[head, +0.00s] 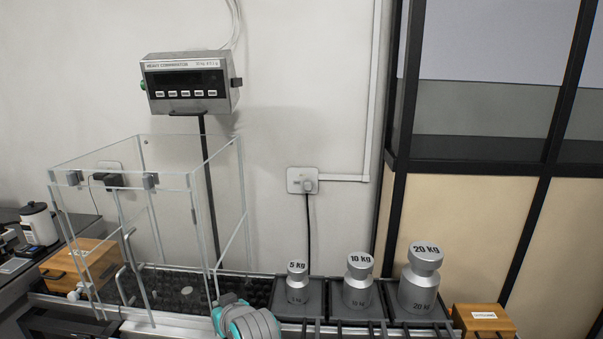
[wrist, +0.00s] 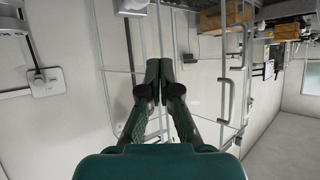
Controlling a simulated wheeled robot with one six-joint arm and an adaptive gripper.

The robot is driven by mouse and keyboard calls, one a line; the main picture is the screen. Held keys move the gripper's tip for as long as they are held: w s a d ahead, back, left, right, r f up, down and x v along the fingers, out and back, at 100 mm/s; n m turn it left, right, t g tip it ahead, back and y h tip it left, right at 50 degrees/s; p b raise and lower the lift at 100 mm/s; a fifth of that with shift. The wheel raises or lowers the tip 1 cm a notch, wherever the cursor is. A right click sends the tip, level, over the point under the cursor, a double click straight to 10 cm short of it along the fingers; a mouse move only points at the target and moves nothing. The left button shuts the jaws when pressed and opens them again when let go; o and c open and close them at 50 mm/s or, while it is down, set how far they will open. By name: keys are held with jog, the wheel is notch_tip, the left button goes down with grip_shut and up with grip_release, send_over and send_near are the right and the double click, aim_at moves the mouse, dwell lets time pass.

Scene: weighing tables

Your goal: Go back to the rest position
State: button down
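My gripper (wrist: 159,80) shows in the wrist view with its two dark green fingers together at the tips. Nothing shows between them. The wrist picture is turned, with the glass case's clear panels and metal handles behind the fingers. In the head view only a teal and grey part of my arm shows at the bottom, in front of the case's right side. The fingers are not visible there. The clear glass case (head: 193,182) stands at left over a dark textured surface.
Three silver weights stand in a row on dark trays: 5 kg (head: 297,285), 10 kg (head: 358,284) and 20 kg (head: 419,283). A weighing display (head: 190,82) stands on a pole behind the case. Wooden boxes sit at left (head: 82,262) and right (head: 484,322).

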jog(key=s+d+f+m+t+h, duration=0.1)
jog(key=s+d+f, duration=0.6)
jog(key=d+f, duration=0.25)
jog(key=s+d+f+m+t+h, duration=0.1)
jog(key=s+d+f+m, duration=0.1)
jog(key=s+d+f, duration=0.65)
jog(key=s+d+f+m+t+h, duration=0.15)
jog(key=s+d+f, duration=0.25)
jog(key=s+d, duration=0.9)
jog(key=s+d+r+h, duration=0.1)
jog(key=s+r, duration=0.3)
jog(key=s, duration=0.4)
jog(key=s+d+r+m+t+h, duration=0.1)
jog(key=s+d+r, duration=0.2)
jog(key=s, duration=0.6)
jog(key=s+d+r+m+h, duration=0.1)
jog(key=s+d+r, duration=0.1)
jog(key=s+r, duration=0.4)
jog(key=shift+s+d+h, duration=0.35)
jog(key=shift+s+d, duration=0.05)
jog(key=shift+s, duration=1)
jog(key=shift+t, duration=0.25)
